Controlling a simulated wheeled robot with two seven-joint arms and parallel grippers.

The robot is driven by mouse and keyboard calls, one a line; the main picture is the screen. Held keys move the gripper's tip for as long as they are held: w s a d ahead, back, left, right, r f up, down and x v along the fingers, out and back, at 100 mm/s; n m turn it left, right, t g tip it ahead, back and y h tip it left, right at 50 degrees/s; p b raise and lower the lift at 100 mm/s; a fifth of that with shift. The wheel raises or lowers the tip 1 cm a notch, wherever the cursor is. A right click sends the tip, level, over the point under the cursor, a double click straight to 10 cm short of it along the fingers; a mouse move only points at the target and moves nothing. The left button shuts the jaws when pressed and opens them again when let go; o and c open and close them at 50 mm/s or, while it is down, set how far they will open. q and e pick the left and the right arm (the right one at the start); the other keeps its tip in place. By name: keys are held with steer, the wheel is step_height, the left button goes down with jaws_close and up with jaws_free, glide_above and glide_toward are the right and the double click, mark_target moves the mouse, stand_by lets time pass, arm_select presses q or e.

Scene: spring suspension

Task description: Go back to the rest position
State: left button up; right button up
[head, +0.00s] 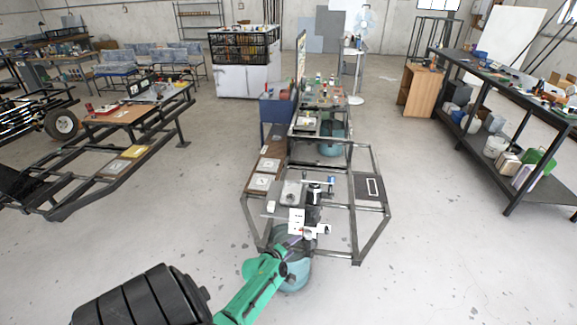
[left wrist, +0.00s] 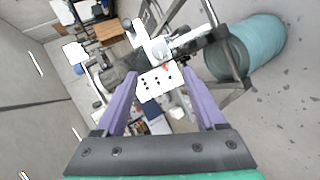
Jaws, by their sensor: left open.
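My left arm reaches in from the lower left of the head view, and my left gripper (head: 297,240) is at the near end of a metal frame stand (head: 359,240). In the left wrist view my left gripper (left wrist: 165,108) has its two purple fingers apart, open. A white bracket plate with dark holes (left wrist: 157,83) shows beyond and between the fingertips; I cannot tell whether they touch it. My right gripper is not in view.
A long shelf with buckets (head: 480,125) runs along the right. A low frame bench (head: 125,150) stands at the left. Open floor (head: 440,270) lies at the right front and between the benches.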

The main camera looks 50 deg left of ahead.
arm_select(q)
steer(key=v, duration=0.3)
steer(key=shift+s+r, duration=0.15)
steer(key=shift+s, duration=0.1)
steer(key=s+d+f+m+g+h+b, duration=0.1)
steer(key=s+d+f+m+g+b, duration=0.25)
steer(key=f, duration=0.55)
steer(key=s+d+f+m+g+h+b, duration=0.15)
steer(key=s+d+f+m, duration=0.25)
steer(key=s+f, duration=0.4)
steer(key=s+d+f+m+g+b, duration=0.1)
steer(key=s+d+f+m+b, duration=0.25)
steer(key=f, duration=0.65)
steer(key=s+d+f+m+g+b, duration=0.1)
steer(key=s+d+f+m+g, duration=0.1)
steer(key=s+f+m, duration=0.3)
steer(key=s+d+f+m+g+b, duration=0.2)
steer(key=s+f+m, duration=0.3)
steer(key=s, duration=0.7)
steer(key=shift+s+d+g, duration=0.3)
steer(key=shift+s+g, duration=0.05)
steer(key=shift+g, duration=0.15)
